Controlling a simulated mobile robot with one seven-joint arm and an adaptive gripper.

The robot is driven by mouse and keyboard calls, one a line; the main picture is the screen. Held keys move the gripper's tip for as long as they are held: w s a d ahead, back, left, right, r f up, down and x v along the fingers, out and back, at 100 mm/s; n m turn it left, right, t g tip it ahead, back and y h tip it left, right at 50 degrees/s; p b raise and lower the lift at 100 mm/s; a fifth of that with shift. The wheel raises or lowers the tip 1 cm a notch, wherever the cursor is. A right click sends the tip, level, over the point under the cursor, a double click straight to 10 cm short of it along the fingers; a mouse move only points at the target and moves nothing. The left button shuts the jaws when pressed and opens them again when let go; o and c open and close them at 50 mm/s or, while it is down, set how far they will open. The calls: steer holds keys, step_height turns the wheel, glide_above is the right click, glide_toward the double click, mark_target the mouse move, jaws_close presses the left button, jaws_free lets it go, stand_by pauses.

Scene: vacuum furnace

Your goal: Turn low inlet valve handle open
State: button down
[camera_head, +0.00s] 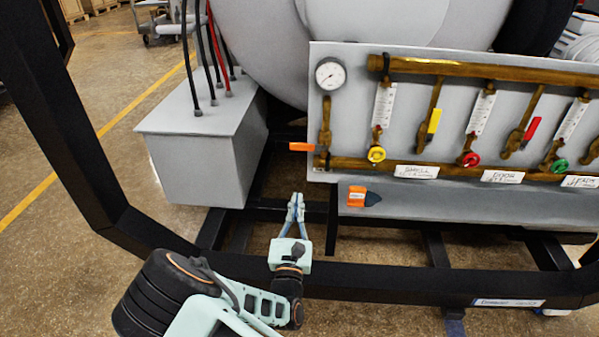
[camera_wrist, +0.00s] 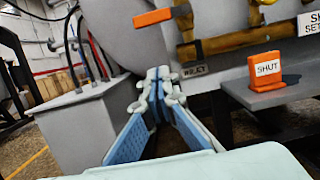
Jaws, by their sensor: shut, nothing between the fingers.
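The inlet valve handle (camera_head: 302,146) is a short orange lever at the lower left corner of the gauge panel. It points left, about horizontal, from the vertical brass pipe. It also shows at the top of the wrist view (camera_wrist: 153,17), above a small label reading INLET (camera_wrist: 195,70). My gripper (camera_head: 296,197) is below the handle and apart from it, fingers pointing up toward the panel. In the wrist view the fingertips (camera_wrist: 158,76) meet, empty, below the handle.
An orange SHUT tag (camera_head: 357,195) stands on the grey ledge (camera_head: 450,205) right of my gripper. A grey box (camera_head: 195,165) with cables is at left. A black frame beam (camera_head: 400,284) runs across below. Yellow, red and green valves line the panel (camera_head: 345,125).

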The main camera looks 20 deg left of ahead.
mark_target(309, 147)
steer(key=w+a+r+b, duration=0.1)
steer(key=w+a+r, duration=0.1)
steer(key=w+r, duration=0.4)
steer(key=shift+w+r+b, duration=0.2)
steer(key=shift+w+b, duration=0.2)
steer(key=shift+w, duration=1.25)
